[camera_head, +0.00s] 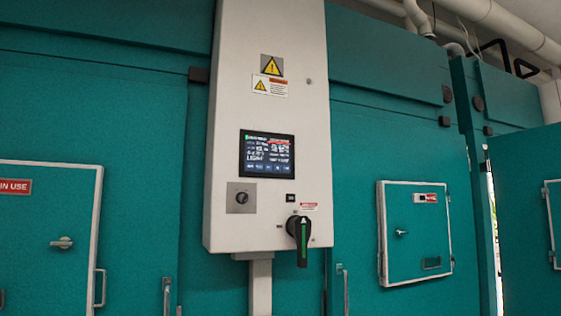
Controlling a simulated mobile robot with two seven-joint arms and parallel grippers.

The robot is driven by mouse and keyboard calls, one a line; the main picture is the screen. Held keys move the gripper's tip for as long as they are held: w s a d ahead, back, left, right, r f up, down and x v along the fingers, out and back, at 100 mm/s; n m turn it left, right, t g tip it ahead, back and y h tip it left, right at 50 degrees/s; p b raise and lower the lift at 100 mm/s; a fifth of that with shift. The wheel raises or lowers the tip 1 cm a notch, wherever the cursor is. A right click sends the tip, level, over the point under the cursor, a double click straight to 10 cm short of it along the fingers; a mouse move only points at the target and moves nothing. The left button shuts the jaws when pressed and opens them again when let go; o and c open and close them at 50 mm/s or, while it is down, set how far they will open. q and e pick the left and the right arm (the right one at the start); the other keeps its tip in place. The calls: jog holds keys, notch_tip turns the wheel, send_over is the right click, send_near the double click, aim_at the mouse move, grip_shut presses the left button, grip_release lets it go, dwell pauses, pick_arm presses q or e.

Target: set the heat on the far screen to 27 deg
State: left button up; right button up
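A small dark touch screen (267,154) is set in a tall white control cabinet (225,100) at the middle of the head view. The screen is lit, with rows of white text and icons and a red patch at its upper right. The text is too small for me to read any temperature. I cannot tell whether this is the far screen; no other screen shows. Neither of my grippers is in view.
Below the screen are a round knob (241,198) and a black handle with a green stripe (302,238). Teal chamber walls stand on both sides, with a white-framed hatch (415,232) at right and another hatch (45,240) at left. Pipes (500,20) run overhead.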

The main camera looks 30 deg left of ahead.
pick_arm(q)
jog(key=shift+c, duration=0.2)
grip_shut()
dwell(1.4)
